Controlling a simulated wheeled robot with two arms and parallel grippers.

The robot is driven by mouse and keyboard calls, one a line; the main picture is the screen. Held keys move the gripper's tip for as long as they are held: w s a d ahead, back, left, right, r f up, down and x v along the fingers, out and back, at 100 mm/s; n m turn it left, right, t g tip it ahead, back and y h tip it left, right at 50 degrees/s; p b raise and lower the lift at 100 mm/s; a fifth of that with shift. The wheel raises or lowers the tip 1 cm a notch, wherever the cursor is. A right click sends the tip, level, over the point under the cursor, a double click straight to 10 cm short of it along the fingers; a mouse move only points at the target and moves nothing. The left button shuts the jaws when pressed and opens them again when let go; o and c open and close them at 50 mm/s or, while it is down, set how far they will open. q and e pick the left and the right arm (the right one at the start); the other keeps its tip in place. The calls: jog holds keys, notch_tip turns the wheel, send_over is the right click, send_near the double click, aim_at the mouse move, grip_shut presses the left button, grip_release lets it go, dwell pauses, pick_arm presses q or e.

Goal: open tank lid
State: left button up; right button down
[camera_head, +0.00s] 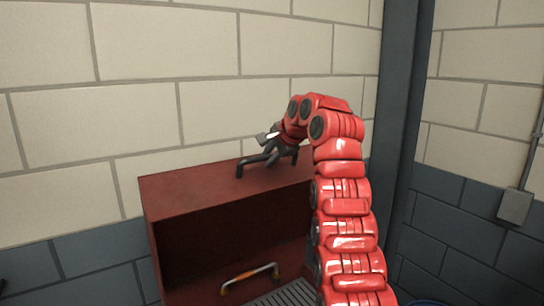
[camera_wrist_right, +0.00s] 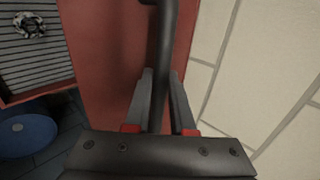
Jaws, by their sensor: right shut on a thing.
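A red box-like tank (camera_head: 160,207) stands against the brick wall, with a dark recess in its front. A black bar handle (camera_head: 242,168) sits on its red top. My right gripper (camera_head: 272,147) is at this handle, its arm reaching in from the lower right. In the right wrist view, the two grey fingers of my right gripper (camera_wrist_right: 163,95) are shut on the black handle (camera_wrist_right: 165,45), one on each side. The red top (camera_wrist_right: 105,60) lies beneath. Which part of the red casing is the lid is not clear. My left gripper is not in view.
Low in the recess are an orange-and-grey handle (camera_head: 250,277) and a grey slatted grate (camera_head: 288,294). A round blue object (camera_wrist_right: 25,133) stands beside the tank. A dark column (camera_head: 400,110) rises to the right, and the wall is close behind.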

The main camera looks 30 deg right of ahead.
jog(key=shift+f, duration=0.25)
jog(key=c, duration=1.1)
grip_release()
jog(key=o, duration=0.3)
jog(key=shift+w+f, duration=0.1)
jog(key=shift+w, duration=0.1)
jog(key=shift+o, duration=0.2)
jog(key=p+v, duration=0.3)
jog(key=v, duration=0.9)
